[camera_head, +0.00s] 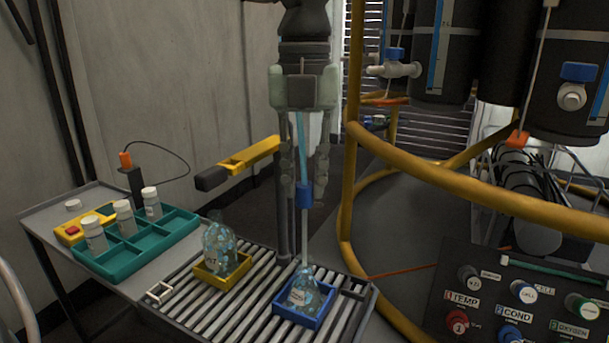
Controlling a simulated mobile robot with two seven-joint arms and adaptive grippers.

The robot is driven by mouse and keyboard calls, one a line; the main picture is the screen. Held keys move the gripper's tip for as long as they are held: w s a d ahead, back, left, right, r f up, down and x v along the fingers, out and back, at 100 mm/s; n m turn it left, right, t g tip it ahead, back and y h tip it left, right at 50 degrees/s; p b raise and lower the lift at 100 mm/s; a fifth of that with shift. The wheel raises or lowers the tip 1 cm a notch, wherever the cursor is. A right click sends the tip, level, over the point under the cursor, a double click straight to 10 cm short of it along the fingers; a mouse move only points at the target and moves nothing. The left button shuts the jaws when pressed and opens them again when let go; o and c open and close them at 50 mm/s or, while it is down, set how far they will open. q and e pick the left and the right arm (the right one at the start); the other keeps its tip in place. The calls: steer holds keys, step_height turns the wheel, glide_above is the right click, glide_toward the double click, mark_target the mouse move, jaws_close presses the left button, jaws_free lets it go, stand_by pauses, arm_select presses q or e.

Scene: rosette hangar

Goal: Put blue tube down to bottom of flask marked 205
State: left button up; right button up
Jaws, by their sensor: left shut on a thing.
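My left gripper (304,187) points down from the top middle and is shut on the blue tube (302,145). The tube hangs nearly upright, with a dark blue collar (304,196) at the fingertips and a pale thin lower part running down. A clear flask (303,291) stands in a blue square holder (288,313) below the gripper. The tube's lower end meets the flask's neck; I cannot tell how deep it reaches inside. A second clear flask (220,243) stands in a yellow holder (207,278) to the left. The numbers on both labels are too small to read. My right gripper is not in view.
The holders stand on a slatted rack (190,307). A teal tray (150,252) with white-capped bottles and a yellow device (70,232) lie left. A yellow arm (250,158) on a post stands behind the rack. A yellow rail (470,190) and a control panel (500,310) are right.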

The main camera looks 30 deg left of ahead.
arm_select(q)
steer(key=shift+f, duration=0.15)
steer(key=shift+f+b, duration=1.65)
steer(key=shift+f, duration=0.1)
steer(key=shift+f+b, duration=1.85)
steer(key=shift+f, duration=0.25)
steer(key=shift+f+b, duration=0.3)
steer(key=shift+b, duration=0.05)
steer(key=o, duration=1)
steer(key=shift+c, duration=0.2)
